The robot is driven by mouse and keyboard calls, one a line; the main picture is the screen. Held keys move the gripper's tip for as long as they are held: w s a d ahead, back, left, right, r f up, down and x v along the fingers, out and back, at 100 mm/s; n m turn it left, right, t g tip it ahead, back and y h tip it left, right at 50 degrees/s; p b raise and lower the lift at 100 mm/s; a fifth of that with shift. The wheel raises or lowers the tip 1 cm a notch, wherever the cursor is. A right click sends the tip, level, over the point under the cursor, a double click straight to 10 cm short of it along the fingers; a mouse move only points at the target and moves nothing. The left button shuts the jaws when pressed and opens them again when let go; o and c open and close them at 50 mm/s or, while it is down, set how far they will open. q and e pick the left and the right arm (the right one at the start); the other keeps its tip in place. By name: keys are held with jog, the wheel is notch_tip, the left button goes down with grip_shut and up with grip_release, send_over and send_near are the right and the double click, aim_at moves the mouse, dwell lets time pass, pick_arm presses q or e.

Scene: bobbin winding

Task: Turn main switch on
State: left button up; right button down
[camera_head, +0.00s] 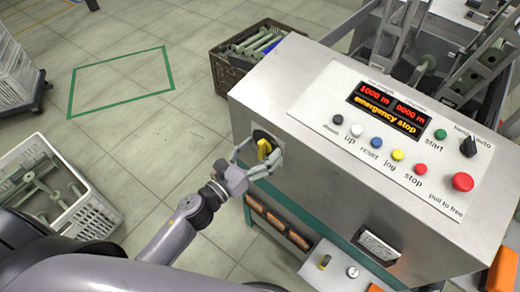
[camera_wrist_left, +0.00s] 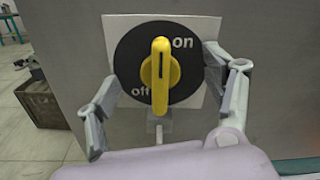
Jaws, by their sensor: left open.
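My left gripper (camera_head: 259,158) is open at the switch. In the left wrist view its fingers (camera_wrist_left: 160,68) stand on either side of the handle, with visible gaps between them and it. My right gripper is out of view.
A dark crate (camera_head: 228,78) of bobbins stands behind the cabinet. A light crate (camera_head: 95,215) stands at left. The floor between them is clear.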

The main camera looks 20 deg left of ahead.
pick_arm(q)
jog(key=b+v, duration=0.3)
jog(key=v, duration=0.6)
dwell(0.4)
jog(key=s+a+f+n+g+y, duration=0.2)
jog(key=f+n, duration=0.5)
jog(key=f, duration=0.4)
jog(key=s+a+f+n+g+y, duration=0.25)
jog(key=f+n, duration=0.35)
jog(key=f, duration=0.5)
jog(key=s+a+f+n+g+y, duration=0.1)
jog(key=a+f+n+g+y, duration=0.1)
jog(key=f+n, duration=0.75)
jog(key=s+f+n+g, duration=0.4)
jog(key=s+f+n, duration=0.2)
jog(key=s+f, duration=0.4)
jog(key=s+f+n+g+y, duration=0.1)
jog(key=s+f+n+g, duration=0.4)
jog(key=s+f, duration=0.6)
jog(key=s+n, duration=0.2)
jog(key=s, duration=0.2)
jog(key=shift+s+a, duration=0.3)
jog(key=shift+a, duration=0.05)
